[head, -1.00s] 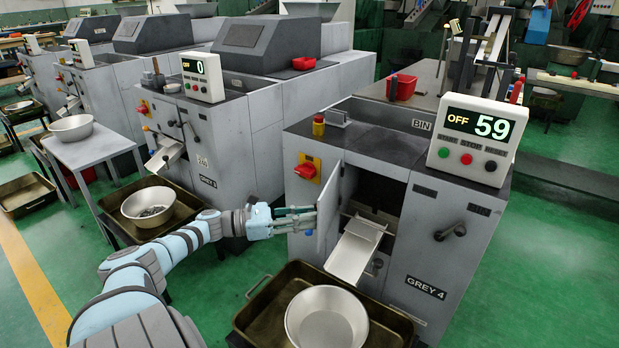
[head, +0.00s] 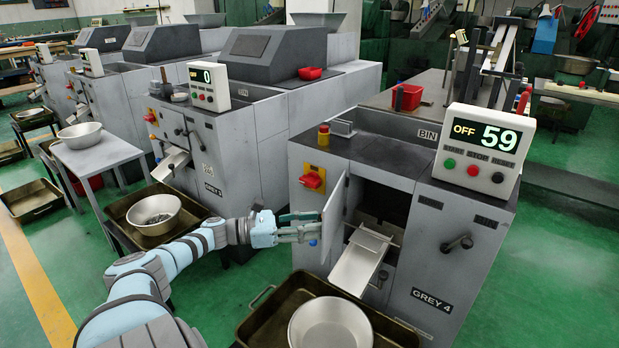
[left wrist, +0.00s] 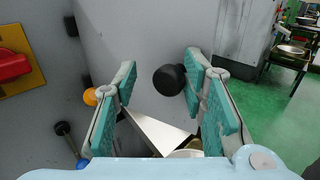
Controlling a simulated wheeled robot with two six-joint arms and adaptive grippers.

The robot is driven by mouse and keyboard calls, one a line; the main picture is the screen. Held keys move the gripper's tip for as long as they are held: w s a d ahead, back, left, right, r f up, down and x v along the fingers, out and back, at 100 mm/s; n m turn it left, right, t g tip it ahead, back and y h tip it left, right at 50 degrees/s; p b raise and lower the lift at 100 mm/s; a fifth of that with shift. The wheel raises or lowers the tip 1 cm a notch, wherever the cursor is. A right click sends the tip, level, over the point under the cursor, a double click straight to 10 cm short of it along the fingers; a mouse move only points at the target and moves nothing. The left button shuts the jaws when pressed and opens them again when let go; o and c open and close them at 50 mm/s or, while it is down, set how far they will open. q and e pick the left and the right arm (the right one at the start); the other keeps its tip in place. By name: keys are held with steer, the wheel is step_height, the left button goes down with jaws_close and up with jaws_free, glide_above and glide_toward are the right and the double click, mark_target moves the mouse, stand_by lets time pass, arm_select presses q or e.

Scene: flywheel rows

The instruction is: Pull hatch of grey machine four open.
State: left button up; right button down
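Grey machine four, labelled GREY 4 (head: 431,300), stands at the right in the head view. Its grey hatch (head: 334,222) stands swung outward at the left of the dark opening. My left gripper (head: 312,228) is at the hatch's outer side. In the left wrist view the hatch panel (left wrist: 140,50) fills the middle, with a black round knob (left wrist: 169,79) on it. The left gripper (left wrist: 165,95) is open, its two teal-padded fingers apart, with the knob between them near the right finger. I cannot tell whether they touch. My right gripper is not in view.
A metal chute (head: 360,264) slopes out of the opening above a bowl (head: 330,325) in a brown tray (head: 262,318). A red switch (head: 312,180) sits left of the hatch. Machine GREY 3 (head: 213,189) stands to the left, with green floor between.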

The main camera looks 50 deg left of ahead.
arm_select(q)
steer(key=shift+f, duration=0.1)
steer(key=v, duration=1.2)
